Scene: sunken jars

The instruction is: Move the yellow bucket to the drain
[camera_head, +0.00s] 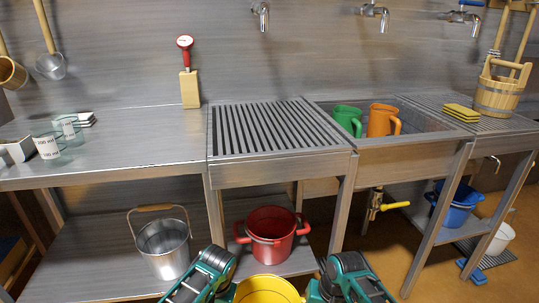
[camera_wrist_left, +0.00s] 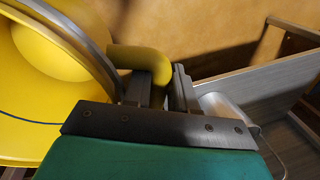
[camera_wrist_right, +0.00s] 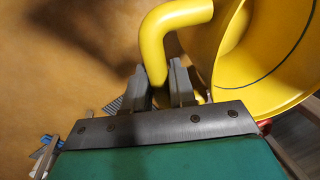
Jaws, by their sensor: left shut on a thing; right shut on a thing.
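The yellow bucket (camera_head: 268,290) is at the bottom middle of the head view, cut off by the frame edge, between my two grippers. My left gripper (camera_wrist_left: 160,88) is shut on a yellow side handle (camera_wrist_left: 140,58) of the bucket. My right gripper (camera_wrist_right: 165,85) is shut on the opposite side handle (camera_wrist_right: 168,30). The bucket's round open inside shows in the left wrist view (camera_wrist_left: 40,100) and the right wrist view (camera_wrist_right: 255,60). A slatted drain grate (camera_head: 272,127) is set in the counter. A dark floor grate (camera_head: 497,259) lies at the far right.
A red pot (camera_head: 270,236) and a metal pail (camera_head: 163,247) stand on the low shelf just beyond the bucket. Green (camera_head: 346,118) and orange (camera_head: 381,120) jugs stand in the sink. A yellow-handled tap (camera_head: 390,206) sticks out below. Open floor lies at lower right.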

